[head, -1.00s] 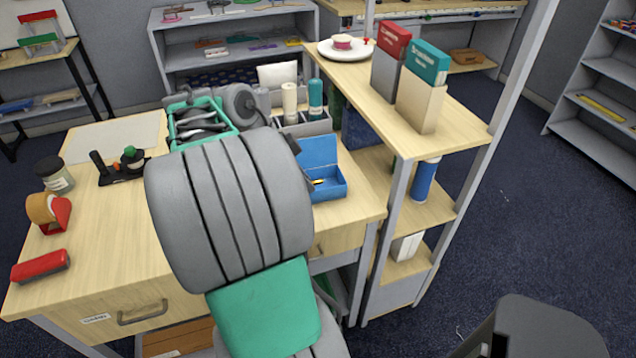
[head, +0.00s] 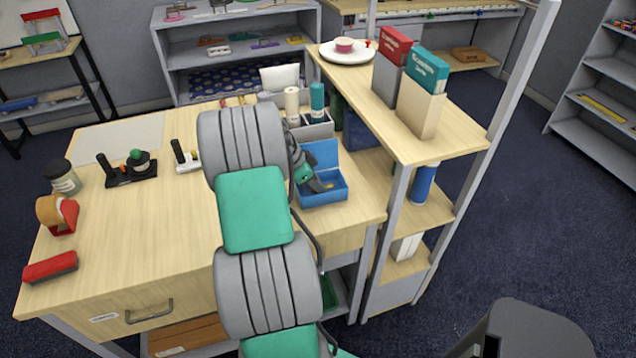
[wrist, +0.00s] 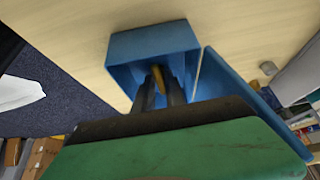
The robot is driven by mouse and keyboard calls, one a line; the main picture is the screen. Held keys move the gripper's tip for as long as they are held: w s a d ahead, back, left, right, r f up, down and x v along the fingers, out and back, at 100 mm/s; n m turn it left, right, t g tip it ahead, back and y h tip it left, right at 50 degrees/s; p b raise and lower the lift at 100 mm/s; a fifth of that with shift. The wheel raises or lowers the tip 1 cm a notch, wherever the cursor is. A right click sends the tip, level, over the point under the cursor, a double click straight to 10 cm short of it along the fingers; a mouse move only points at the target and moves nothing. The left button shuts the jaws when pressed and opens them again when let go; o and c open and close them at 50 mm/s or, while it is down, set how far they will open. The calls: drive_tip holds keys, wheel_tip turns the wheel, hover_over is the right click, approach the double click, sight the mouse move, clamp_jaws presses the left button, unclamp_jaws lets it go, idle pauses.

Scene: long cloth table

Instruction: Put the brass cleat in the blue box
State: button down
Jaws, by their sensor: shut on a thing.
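The blue box (head: 325,198) stands with its lid open near the table's right edge; in the wrist view its wall (wrist: 155,42) lies straight ahead of my fingers. My gripper (head: 325,186) points down at the box opening. The wrist view shows its dark fingers (wrist: 158,88) shut on the brass cleat (wrist: 159,74), a small brass-coloured piece within the outline of the box opening. I cannot tell whether the cleat touches the box floor. My fingers hide part of the cleat and the box inside.
A shelf unit (head: 440,138) with upright boxes and a plate stands close right of the blue box. A grey caddy (head: 315,129) with bottles is behind it. A joystick-like black item (head: 130,172), a jar (head: 63,178) and a red item (head: 50,267) are at left. The table's middle is clear.

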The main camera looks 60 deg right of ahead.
drive_tip(key=shift+f, duration=0.15)
drive_tip(key=c, duration=1.4)
unclamp_jaws()
